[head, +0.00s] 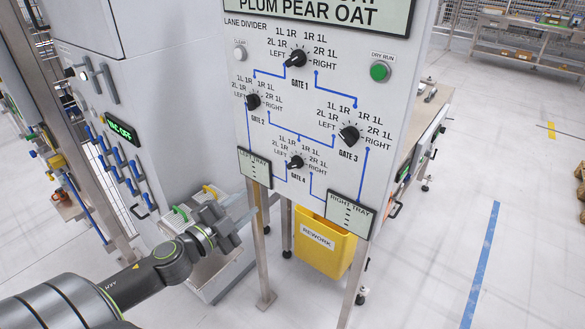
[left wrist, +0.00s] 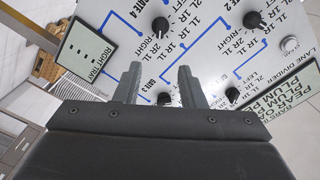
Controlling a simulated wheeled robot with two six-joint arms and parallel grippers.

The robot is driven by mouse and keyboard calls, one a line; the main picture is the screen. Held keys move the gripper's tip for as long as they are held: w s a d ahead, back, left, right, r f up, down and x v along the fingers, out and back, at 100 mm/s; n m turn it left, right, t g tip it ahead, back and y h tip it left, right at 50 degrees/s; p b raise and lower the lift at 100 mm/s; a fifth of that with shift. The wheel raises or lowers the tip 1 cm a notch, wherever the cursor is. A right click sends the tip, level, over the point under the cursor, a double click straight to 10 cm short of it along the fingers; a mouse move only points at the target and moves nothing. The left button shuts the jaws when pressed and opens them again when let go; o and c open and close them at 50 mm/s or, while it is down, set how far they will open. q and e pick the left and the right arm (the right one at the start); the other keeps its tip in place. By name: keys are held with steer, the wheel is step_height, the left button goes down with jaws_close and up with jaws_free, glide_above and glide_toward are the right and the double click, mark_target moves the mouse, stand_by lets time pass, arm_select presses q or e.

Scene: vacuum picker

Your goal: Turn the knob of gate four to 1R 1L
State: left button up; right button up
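The gate four knob (head: 296,162) is a black pointer knob low on the white upright panel (head: 225,60). Its pointer seems to lie toward the LEFT mark, but it is small. Labels around it include LEFT, 2L 1R, 1L 1R, 1R 1L, 2R 1L and RIGHT. In the left wrist view, turned over, the gate four knob (left wrist: 160,25) shows beyond the fingers, near the top edge. My left gripper (head: 232,228) is lower left of the knob and apart from it. Its fingers (left wrist: 160,75) are spread with nothing between them. My right gripper is out of view.
Other knobs are gate one (head: 296,58), gate two (head: 253,102) and gate three (head: 348,134). The left tray sign (head: 255,167) and right tray sign (head: 349,207) flank gate four. A yellow rework bin (head: 322,245) stands below, between panel legs.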

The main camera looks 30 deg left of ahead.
arm_select(q)
steer(key=w+p, duration=0.1)
glide_toward(293, 166)
steer(key=w, duration=0.5)
steer(key=w+b, duration=0.1)
steer(key=w, duration=0.2)
steer(key=shift+w+d, duration=0.25)
steer(key=shift+d, duration=0.1)
stand_by(0.3)
steer(key=shift+c, duration=0.2)
jaws_close()
